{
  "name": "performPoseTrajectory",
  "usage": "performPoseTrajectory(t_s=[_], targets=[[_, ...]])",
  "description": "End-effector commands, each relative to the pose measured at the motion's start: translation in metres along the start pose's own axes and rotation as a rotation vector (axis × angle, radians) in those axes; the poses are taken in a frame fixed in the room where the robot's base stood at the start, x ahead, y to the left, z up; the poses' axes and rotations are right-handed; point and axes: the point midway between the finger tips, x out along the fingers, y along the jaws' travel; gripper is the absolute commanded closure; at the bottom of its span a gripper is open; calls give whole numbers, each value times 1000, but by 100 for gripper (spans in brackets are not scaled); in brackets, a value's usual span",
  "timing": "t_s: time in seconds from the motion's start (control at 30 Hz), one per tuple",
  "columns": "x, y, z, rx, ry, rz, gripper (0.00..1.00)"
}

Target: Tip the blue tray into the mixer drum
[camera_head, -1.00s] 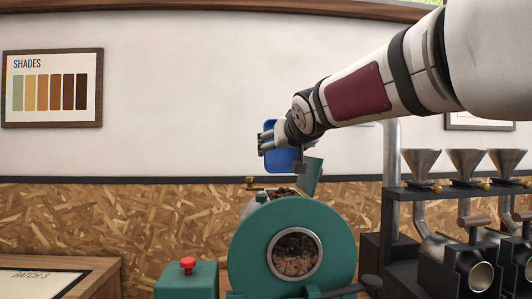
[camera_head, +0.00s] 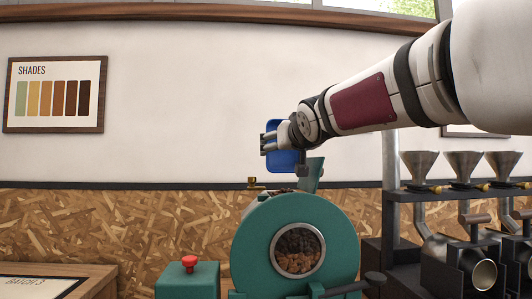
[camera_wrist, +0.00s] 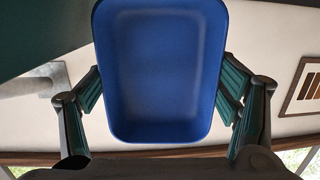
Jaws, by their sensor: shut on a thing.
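The blue tray (camera_head: 284,158) is held up on edge above the green mixer drum (camera_head: 338,232). My gripper (camera_head: 276,141) is shut on the tray. In the wrist view the tray (camera_wrist: 165,70) fills the middle between the two fingers, and its inside looks empty. Dark and brown beans (camera_head: 298,252) show through the drum's round window. A green flap or chute (camera_head: 311,174) stands at the drum's top, just under the tray. The drum's opening is mostly hidden from the head camera.
A green box with a red button (camera_head: 188,267) stands left of the drum. Several metal funnels (camera_head: 466,163) on a dark rack stand to the right. A wooden counter (camera_head: 95,279) is at the lower left.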

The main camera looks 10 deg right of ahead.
Motion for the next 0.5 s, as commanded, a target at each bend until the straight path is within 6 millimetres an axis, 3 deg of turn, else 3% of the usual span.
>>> performPoseTrajectory(t_s=[0.5], targets=[[3, 6, 0, 0, 58, 1, 48]])
